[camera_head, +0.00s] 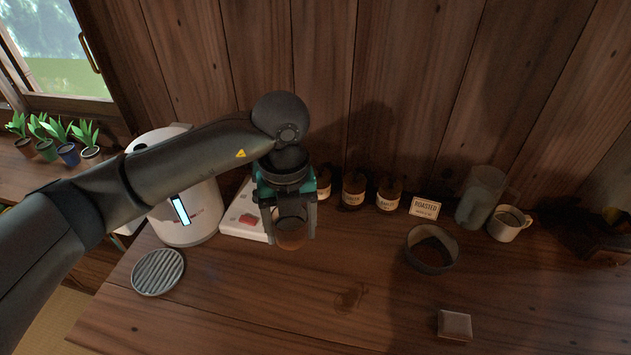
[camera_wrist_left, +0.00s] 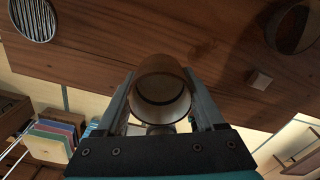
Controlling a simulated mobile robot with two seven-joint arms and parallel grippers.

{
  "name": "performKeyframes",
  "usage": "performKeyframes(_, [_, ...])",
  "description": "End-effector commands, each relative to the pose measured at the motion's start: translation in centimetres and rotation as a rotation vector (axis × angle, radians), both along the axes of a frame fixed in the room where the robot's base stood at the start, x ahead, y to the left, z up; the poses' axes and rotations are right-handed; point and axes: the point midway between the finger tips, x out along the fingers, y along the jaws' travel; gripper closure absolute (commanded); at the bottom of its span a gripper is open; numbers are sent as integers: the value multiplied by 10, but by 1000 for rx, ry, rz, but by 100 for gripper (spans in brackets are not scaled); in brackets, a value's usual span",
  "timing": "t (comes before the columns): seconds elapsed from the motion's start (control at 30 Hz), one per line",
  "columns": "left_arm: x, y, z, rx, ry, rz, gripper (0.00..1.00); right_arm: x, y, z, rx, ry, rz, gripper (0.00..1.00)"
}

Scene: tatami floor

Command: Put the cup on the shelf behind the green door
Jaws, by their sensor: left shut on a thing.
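My left gripper (camera_head: 290,236) is shut on a brown cup (camera_head: 291,228) and holds it over the wooden counter. In the left wrist view the cup (camera_wrist_left: 162,88) sits between the two fingers (camera_wrist_left: 162,104), with its round opening facing the camera. The gripper hides part of the cup in the head view. I cannot make out a green door or a shelf behind one in these views. My right gripper is not in view.
On the counter (camera_head: 300,310) are a white appliance (camera_head: 193,215), a striped round dish (camera_head: 158,271), a dark bowl (camera_head: 432,248), a small block (camera_head: 454,325), a glass (camera_head: 480,198) and a pale mug (camera_head: 508,224). Small jars (camera_head: 354,191) line the wall. The front middle is clear.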

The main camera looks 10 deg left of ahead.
Motion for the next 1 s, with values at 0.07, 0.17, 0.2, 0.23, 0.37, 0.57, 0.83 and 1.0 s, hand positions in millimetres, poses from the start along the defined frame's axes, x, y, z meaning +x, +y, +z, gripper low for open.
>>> performKeyframes(0.07, [0,0,2,-1,-1,-2,89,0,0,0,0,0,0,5])
performKeyframes(0.17, [0,1,2,-1,-1,-31,89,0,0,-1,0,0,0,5])
performKeyframes(0.2, [-1,1,3,-1,-1,-57,89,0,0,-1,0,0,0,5])
performKeyframes(0.23, [-1,1,3,-2,-2,-83,89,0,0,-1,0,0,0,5])
performKeyframes(0.37, [-3,3,4,-3,0,-246,89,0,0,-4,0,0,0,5])
performKeyframes(0.57, [-8,6,6,-7,-1,-580,89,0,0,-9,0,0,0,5])
performKeyframes(0.83, [-14,12,10,-12,-3,-1033,89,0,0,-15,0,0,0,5])
performKeyframes(1.0, [-18,15,12,-14,-5,-1319,89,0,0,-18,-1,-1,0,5])
